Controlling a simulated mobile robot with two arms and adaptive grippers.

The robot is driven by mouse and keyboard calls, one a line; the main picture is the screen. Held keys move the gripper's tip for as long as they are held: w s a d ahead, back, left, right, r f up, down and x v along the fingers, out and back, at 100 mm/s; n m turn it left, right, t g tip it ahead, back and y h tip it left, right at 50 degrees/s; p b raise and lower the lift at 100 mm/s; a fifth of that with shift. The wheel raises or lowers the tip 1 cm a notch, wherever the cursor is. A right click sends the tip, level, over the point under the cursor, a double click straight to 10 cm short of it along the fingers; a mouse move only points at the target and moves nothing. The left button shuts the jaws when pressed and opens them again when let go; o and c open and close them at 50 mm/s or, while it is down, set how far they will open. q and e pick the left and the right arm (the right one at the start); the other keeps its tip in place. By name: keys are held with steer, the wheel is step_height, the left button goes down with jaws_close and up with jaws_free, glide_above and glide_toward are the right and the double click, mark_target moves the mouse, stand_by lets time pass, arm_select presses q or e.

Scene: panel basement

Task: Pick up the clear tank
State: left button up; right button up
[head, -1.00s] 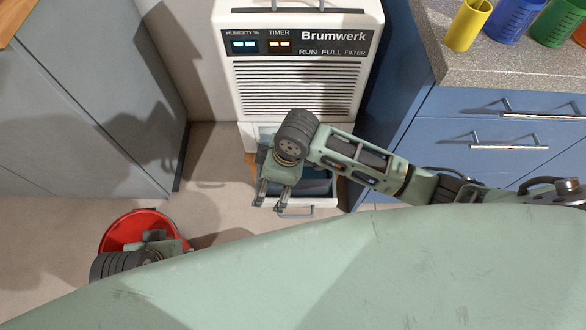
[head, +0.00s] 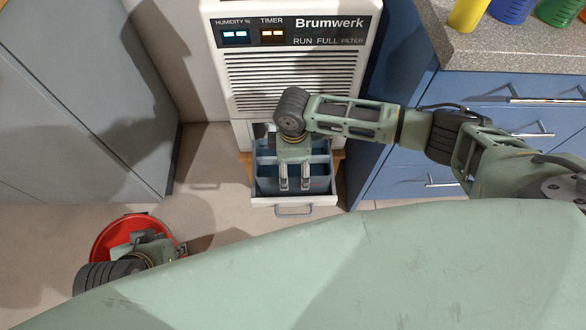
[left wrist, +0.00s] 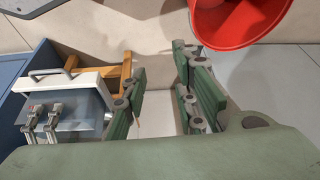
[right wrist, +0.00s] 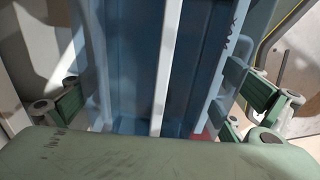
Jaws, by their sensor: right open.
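The clear tank (head: 264,174) is a bluish see-through box in the pulled-out white drawer (head: 262,202) at the foot of the Brumwerk unit. In the right wrist view the tank (right wrist: 190,70) fills the middle, with a pale bar running along it. My right gripper (head: 294,186) is open and points down over the tank, hiding part of it. Its fingers show on either side of the tank in the right wrist view; contact cannot be told. My left gripper (left wrist: 160,80) is open and empty, away from the tank; in the head view it overlaps the red bucket.
The red bucket (head: 105,238) stands on the floor at left. The Brumwerk unit (head: 290,85) rises behind the drawer. Blue cabinets (head: 400,180) stand close on the right, with cups on the counter (head: 430,25). A grey cabinet (head: 80,110) stands at left, with clear floor between.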

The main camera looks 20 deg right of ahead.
steer(key=shift+f, duration=0.75)
arm_select(q)
steer(key=w, duration=0.1)
steer(key=w+r+t, duration=0.1)
steer(key=w+d+t, duration=0.1)
steer(key=w, duration=0.1)
steer(key=shift+d+r+h, duration=0.1)
steer(key=shift+r+h, duration=0.05)
steer(key=shift+h, duration=0.15)
arm_select(e)
steer(key=shift+c, duration=0.5)
steer(key=c, duration=1.1)
steer(key=shift+w+a, duration=0.1)
steer(key=shift+c, duration=0.9)
arm_select(q)
steer(key=shift+s, duration=0.1)
arm_select(e)
steer(key=shift+r, duration=0.1)
